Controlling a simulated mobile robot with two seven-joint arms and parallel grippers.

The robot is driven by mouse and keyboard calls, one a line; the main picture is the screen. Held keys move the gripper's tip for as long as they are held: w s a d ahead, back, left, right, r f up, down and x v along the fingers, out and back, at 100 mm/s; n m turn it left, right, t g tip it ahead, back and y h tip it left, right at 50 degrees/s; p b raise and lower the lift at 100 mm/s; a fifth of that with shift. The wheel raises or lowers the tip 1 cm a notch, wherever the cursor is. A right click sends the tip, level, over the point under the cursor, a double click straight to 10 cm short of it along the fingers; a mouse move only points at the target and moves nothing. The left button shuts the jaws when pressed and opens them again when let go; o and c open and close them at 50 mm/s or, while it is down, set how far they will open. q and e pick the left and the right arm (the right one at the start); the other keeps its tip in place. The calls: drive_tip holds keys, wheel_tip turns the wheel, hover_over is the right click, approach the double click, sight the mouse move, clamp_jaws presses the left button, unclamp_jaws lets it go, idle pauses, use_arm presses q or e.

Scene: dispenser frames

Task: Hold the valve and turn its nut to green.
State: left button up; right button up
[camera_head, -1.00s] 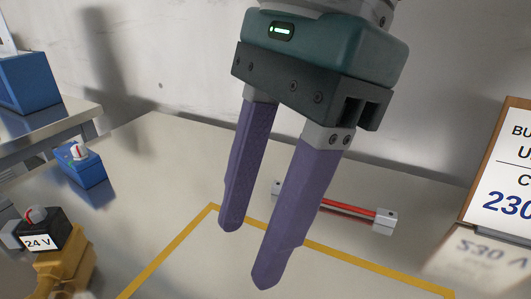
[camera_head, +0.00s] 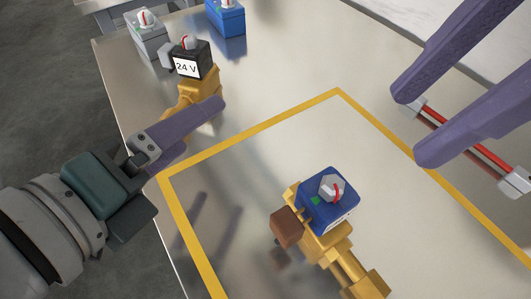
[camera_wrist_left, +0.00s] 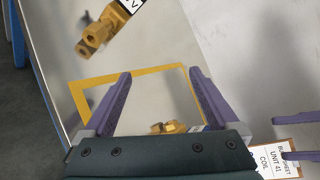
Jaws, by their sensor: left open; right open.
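A brass valve (camera_head: 345,262) with a blue head (camera_head: 325,205) lies inside the yellow outline. On its head sits a grey nut (camera_head: 331,187) with a red mark, beside a green patch. A second brass valve (camera_head: 205,98) with a black "24 V" head (camera_head: 190,60) stands at the back left; its brass body also shows in the left wrist view (camera_wrist_left: 100,35). My left gripper (camera_head: 218,106) is open; its visible finger overlaps the 24 V valve's body in the head view, contact unclear. My right gripper (camera_head: 408,128) is open and empty at the upper right.
A red bar (camera_head: 492,158) with grey ends lies on the right, partly behind my right fingers. A grey box (camera_head: 146,34) and a blue box (camera_head: 227,17) with red-marked nuts stand at the back left. A sign (camera_wrist_left: 278,160) shows in the left wrist view.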

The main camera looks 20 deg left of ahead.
sight(278, 231)
use_arm(q)
drive_tip(key=s+d+m+h, duration=0.2)
drive_tip(key=d+m, duration=0.1)
drive_tip(key=m, duration=0.2)
drive_tip(key=s+d+f+m+g+h, duration=0.1)
drive_tip(key=s+d+m+h, duration=0.1)
drive_tip(key=d+m+h, duration=0.1)
drive_tip(key=s+d+m+h, duration=0.2)
drive_tip(key=d+m, duration=0.2)
drive_tip(key=m, duration=0.3)
drive_tip(key=shift+s+d+f, duration=0.1)
drive_tip(key=shift+d+f, duration=0.05)
drive_tip(key=shift+f, duration=0.25)
drive_tip(key=m, duration=0.2)
drive_tip(key=shift+s+d+f+m+g+h, duration=0.2)
drive_tip(key=shift+s+m+g+h, duration=0.1)
drive_tip(key=shift+m+g, duration=0.1)
drive_tip(key=x, duration=1)
clamp_jaws()
